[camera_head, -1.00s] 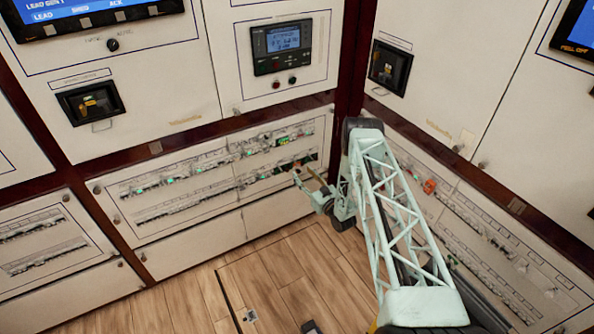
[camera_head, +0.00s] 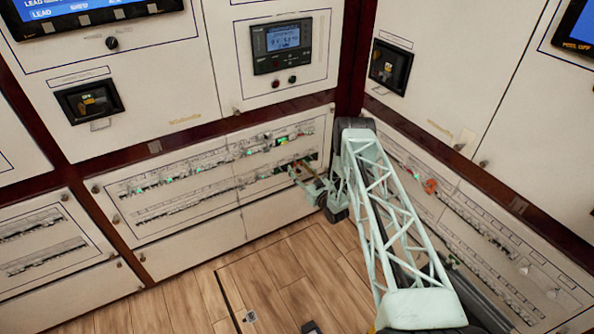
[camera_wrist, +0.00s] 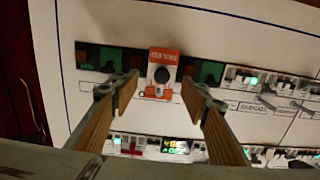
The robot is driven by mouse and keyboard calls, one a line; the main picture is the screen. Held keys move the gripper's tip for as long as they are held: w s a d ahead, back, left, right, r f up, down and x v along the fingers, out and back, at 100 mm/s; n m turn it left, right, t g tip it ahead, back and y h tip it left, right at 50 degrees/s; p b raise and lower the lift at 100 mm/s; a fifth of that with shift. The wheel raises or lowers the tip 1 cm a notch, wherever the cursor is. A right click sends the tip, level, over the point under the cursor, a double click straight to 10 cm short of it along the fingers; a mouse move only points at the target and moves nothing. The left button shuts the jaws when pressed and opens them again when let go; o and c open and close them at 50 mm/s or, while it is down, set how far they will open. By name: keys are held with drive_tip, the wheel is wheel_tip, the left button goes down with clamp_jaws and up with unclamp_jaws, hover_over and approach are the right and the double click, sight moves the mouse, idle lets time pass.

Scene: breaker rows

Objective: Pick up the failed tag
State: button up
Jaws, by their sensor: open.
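An orange-and-white tag (camera_wrist: 164,64) with a round black knob at its middle shows on the breaker panel in the wrist view. Its printing is too blurred to read, so I cannot confirm it is the failed tag. My gripper (camera_wrist: 157,88) is open, with one wooden-looking finger below left of the tag and one below right. Nothing is between the fingers, and I cannot tell how far the tips are from the panel. In the head view my gripper (camera_head: 301,170) is at the right end of the lower breaker rows, where the tag is not clearly visible.
Breaker rows with green lights (camera_wrist: 254,81) continue right of the tag. A lit yellow-green display (camera_wrist: 175,147) is below it. In the head view, another orange item (camera_head: 430,186) is on the right-hand panel (camera_head: 480,212). The wooden floor (camera_head: 285,275) is mostly clear.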

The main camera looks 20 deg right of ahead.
drive_tip(key=shift+c, duration=0.9)
drive_tip(key=c, duration=0.6)
drive_tip(key=shift+r, duration=0.15)
drive_tip(key=s+p, duration=0.1)
drive_tip(key=s, duration=0.5)
drive_tip(key=s+d, duration=0.1)
drive_tip(key=s, duration=0.5)
drive_tip(key=s+p, duration=0.1)
drive_tip(key=s, duration=0.5)
drive_tip(key=shift+d+p, duration=0.2)
drive_tip(key=shift+p, duration=0.1)
drive_tip(key=shift+r, duration=0.1)
drive_tip(key=shift+s+d+p, duration=0.15)
drive_tip(key=shift+s+p, duration=0.2)
drive_tip(key=shift+s, duration=1.5)
idle(0.4)
drive_tip(key=shift+s+d+p, duration=0.15)
drive_tip(key=shift+s+p, duration=0.25)
drive_tip(key=shift+s, duration=1.3)
drive_tip(key=shift+s+d+p, duration=0.1)
drive_tip(key=shift+s+p, duration=0.25)
drive_tip(key=shift+s, duration=1.3)
